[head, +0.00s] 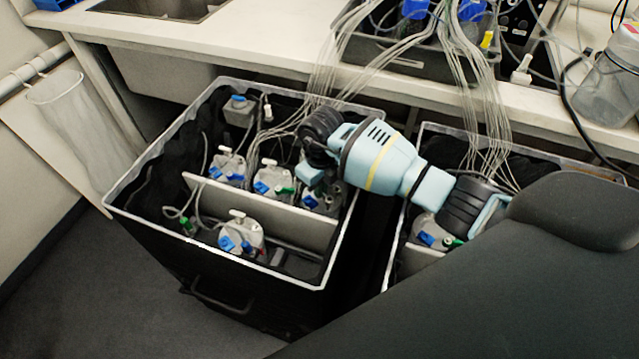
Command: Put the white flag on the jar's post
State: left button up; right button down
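Several clear jars with blue and green fittings stand in the black crate with a white rim (150,175). The front jar (243,236) stands before the white divider and carries a white T-shaped top (237,214). Behind the divider are a left jar (228,167), a middle jar (270,182) and a right jar partly covered by my arm. I cannot tell which white piece is the flag. My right gripper (311,177) points down over the right jar; its fingertips are too small and hidden to read. My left gripper is out of view.
A second crate (418,262) on the right holds another jar (432,232), partly behind my arm. Bundles of thin tubes hang from the grey tray (365,55) on the white bench (250,52). A large clear bottle (608,85) stands at the right.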

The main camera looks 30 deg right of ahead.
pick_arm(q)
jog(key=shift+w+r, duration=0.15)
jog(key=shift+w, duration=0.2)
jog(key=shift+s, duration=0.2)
pick_arm(e)
jog(key=shift+w, duration=0.1)
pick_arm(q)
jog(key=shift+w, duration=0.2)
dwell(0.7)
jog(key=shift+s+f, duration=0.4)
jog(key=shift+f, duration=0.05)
pick_arm(e)
jog(key=shift+f, duration=0.65)
pick_arm(q)
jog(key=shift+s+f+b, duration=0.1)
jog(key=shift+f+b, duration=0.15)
jog(key=shift+b, duration=0.3)
pick_arm(e)
jog(key=shift+f, duration=0.55)
